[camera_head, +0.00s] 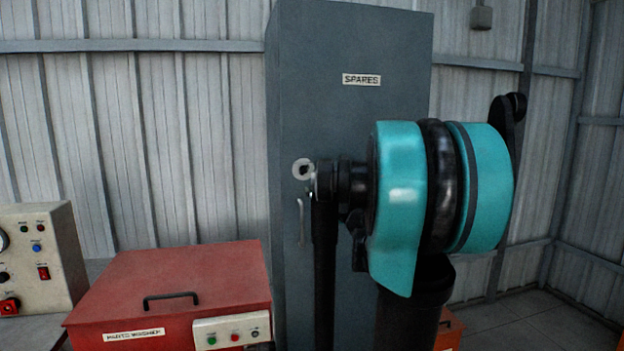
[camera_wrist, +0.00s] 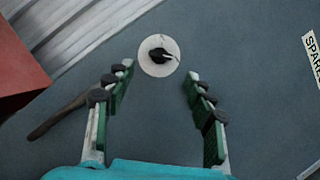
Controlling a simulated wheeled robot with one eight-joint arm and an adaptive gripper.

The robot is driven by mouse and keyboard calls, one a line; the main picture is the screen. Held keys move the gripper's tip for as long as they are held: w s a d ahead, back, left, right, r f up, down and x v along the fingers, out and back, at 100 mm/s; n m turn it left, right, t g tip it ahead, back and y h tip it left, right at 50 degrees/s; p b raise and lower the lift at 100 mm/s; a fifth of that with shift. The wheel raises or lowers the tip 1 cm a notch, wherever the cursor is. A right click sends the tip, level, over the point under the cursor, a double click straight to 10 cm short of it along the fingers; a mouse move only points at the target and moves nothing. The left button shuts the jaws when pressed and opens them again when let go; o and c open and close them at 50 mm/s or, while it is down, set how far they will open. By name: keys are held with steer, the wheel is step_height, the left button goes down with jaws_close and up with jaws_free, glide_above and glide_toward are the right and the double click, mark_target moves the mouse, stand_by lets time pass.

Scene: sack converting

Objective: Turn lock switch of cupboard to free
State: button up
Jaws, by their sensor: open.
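The cupboard (camera_head: 345,40) is a tall grey cabinet with a SPARES label. Its lock switch (camera_wrist: 158,55) is a round pale disc with a small dark knob in the middle, ahead of my fingertips in the wrist view. The disc also shows in the head view (camera_head: 302,169), left of my arm. My gripper (camera_wrist: 153,80) is open, its two green-padded fingers on either side of and just short of the disc, with nothing between them. In the head view my arm hides the gripper's fingers for the most part.
A door handle (camera_head: 301,221) hangs below the lock; it shows beside my left finger in the wrist view (camera_wrist: 62,115). A red parts washer (camera_head: 170,285) with a black handle stands at the lower left. A control panel (camera_head: 38,255) is at the far left.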

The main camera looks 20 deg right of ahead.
steer(key=shift+v, duration=2.25)
steer(key=s+a+f+n+g+y, duration=0.1)
steer(key=s+a+f+n+g, duration=0.35)
steer(key=f, duration=0.25)
steer(key=s+a+f+n+g, duration=0.3)
steer(key=a+f+n, duration=0.2)
steer(key=a+f, duration=0.15)
steer(key=s+a+f+n+g+y, duration=0.1)
steer(key=s+a+f+n+g, duration=0.2)
steer(key=a+f+n, duration=0.35)
steer(key=s+d+f+n+g+h, duration=0.2)
steer(key=s+d+f+n+h, duration=0.1)
steer(key=s+f, duration=0.4)
steer(key=s+d+f+n+g+h, duration=0.3)
steer(key=s+d+f, duration=0.3)
steer(key=f, duration=0.5)
steer(key=shift+s+d+n+g+h, duration=0.15)
steer(key=shift+s+n+g+h, duration=0.2)
steer(key=shift+s+n+h, duration=0.65)
steer(key=shift+s, duration=0.1)
